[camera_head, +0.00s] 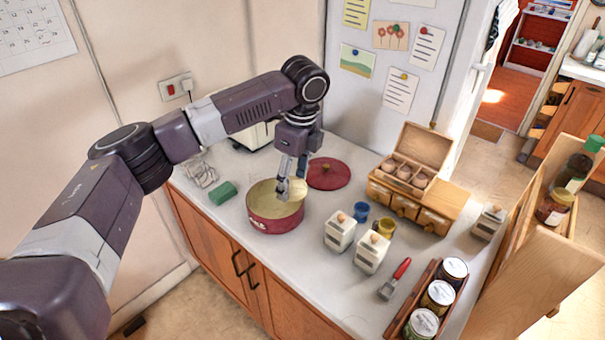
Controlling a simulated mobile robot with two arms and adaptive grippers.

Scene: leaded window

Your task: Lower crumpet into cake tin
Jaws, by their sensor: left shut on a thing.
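The round red cake tin (272,222) stands open on the counter, with a pale yellowish inside. Its dark red lid (329,173) appears to lie flat on the counter behind it, to the right. My left gripper (283,194) points down from above, with its fingertips over the tin's opening, near the right part of the rim. My right gripper is out of view.
A green sponge-like block (223,193) lies left of the tin. White canisters (340,231), a blue cup (361,211) and a yellow cup (384,227) stand to the right.

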